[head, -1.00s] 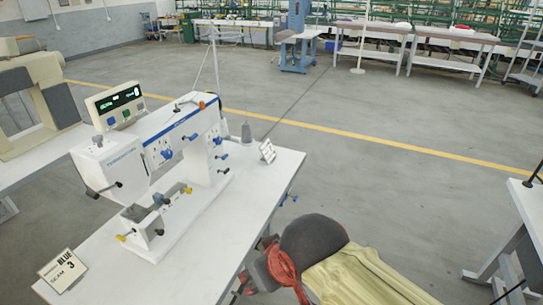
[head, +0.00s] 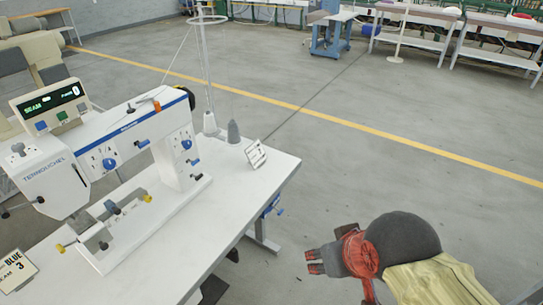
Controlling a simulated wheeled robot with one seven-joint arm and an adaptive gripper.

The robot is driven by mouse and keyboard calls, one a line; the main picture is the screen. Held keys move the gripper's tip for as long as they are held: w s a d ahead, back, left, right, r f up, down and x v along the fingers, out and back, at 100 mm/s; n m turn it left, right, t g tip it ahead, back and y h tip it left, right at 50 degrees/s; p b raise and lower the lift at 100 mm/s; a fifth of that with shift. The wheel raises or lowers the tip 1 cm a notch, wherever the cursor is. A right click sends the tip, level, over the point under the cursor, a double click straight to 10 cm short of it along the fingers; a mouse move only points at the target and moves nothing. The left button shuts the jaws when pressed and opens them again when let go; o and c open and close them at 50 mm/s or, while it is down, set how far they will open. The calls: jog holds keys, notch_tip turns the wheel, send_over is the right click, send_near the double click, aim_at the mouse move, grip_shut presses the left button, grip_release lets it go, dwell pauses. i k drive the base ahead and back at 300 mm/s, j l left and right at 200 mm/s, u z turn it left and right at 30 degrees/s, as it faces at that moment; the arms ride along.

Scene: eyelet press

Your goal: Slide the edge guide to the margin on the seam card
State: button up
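The seam card (head: 15,270) stands on the white table at the lower left, cut by the picture edge; it reads BLUE, 3 and SEAM. A white sewing-type machine (head: 125,135) stands on the table. Near its bed are grey blocks with yellow knobs (head: 97,237); which of these is the edge guide I cannot tell. My gripper (head: 309,262), dark with red pads, is beyond the table's right edge, over the floor, pointing left. It is well apart from the machine and touches nothing. Its fingers are too small to judge the gap.
The machine's display (head: 50,104) reads SEAM. A thread stand (head: 208,75), a grey cone (head: 233,132) and a small white card (head: 256,155) stand at the table's far end. The table's right edge lies between my gripper and the machine. Open floor (head: 370,150) lies beyond.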

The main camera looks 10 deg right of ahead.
aim_at(110, 206)
jog(key=u, duration=1.35)
jog(key=i+l+z, duration=0.4)
jog(key=i+l, duration=0.05)
